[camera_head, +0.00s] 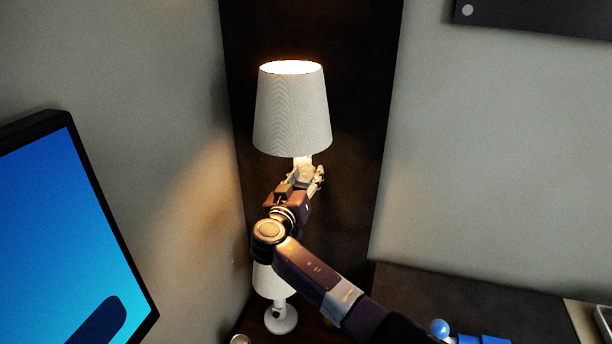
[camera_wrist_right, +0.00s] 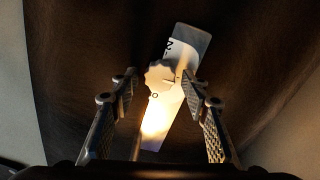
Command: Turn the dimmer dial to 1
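The dimmer dial (camera_wrist_right: 160,76) is a pale, scalloped knob on a light, tilted plate (camera_wrist_right: 190,45) in the right wrist view. A "2" shows above the dial and what looks like a "0" below it; its exact setting is not clear. My right gripper (camera_wrist_right: 159,82) is open, with one finger on each side of the dial. A gap shows on the left, while the right fingertip is very close to the dial; contact cannot be told. In the head view, my right gripper (camera_head: 312,177) is just below a lit lampshade (camera_head: 292,108) and hides the dial. My left gripper is out of view.
A dark panel (camera_head: 350,120) stands behind the lamp. A second, smaller white lamp (camera_head: 281,318) stands below, partly behind my right arm. A blue screen (camera_head: 60,240) is at left. A dark surface (camera_head: 460,300) with blue items lies at lower right.

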